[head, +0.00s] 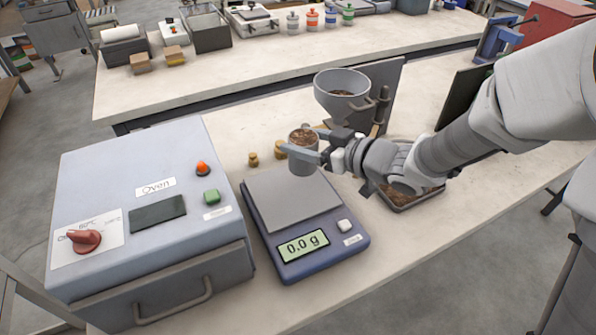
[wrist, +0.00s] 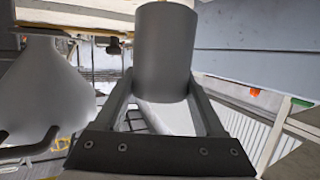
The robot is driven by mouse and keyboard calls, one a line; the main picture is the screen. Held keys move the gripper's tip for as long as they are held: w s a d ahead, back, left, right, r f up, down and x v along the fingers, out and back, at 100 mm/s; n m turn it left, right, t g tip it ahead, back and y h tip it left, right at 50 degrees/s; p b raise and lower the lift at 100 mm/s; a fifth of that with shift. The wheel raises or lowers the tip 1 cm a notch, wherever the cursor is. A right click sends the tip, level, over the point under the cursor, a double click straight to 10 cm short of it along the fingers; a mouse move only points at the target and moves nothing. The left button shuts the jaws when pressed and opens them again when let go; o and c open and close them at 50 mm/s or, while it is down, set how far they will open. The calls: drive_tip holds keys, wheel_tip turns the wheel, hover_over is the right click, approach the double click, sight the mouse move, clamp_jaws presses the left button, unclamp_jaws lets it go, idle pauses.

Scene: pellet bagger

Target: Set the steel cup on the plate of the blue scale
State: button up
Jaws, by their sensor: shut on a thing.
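The steel cup (head: 303,154) is a grey cylinder with brown pellets inside. My gripper (head: 318,145) is shut on it and holds it upright, above the far right part of the scale plate. The cup (wrist: 165,50) also fills the middle of the wrist view between the two fingers (wrist: 163,105). The blue scale (head: 305,235) stands on the bench with a bare grey plate (head: 290,200). Its display (head: 303,245) reads 0.0 g. Whether the cup's base touches the plate is hard to tell; it appears apart, with the display at zero.
A pale blue oven (head: 145,215) stands left of the scale. Small brass weights (head: 280,150) sit behind it. A hopper (head: 342,90) with pellets stands behind my gripper. A tray of pellets (head: 410,198) lies under my arm. The bench front right of the scale is clear.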

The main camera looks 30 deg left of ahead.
sight(313, 166)
drive_tip(key=shift+f+b, duration=0.6)
drive_tip(key=shift+f, duration=2.25)
drive_tip(key=shift+f, duration=0.2)
drive_tip(key=o, duration=1.6)
drive_tip(key=shift+c, duration=0.2)
drive_tip(key=shift+r, duration=0.2)
drive_tip(key=shift+d+r, duration=0.15)
drive_tip(key=shift+d, duration=0.15)
drive_tip(key=p+v, duration=0.1)
drive_tip(key=v, duration=1)
drive_tip(key=shift+s+d+p, duration=0.15)
drive_tip(key=shift+s+p, duration=0.05)
drive_tip(key=shift+p, duration=0.15)
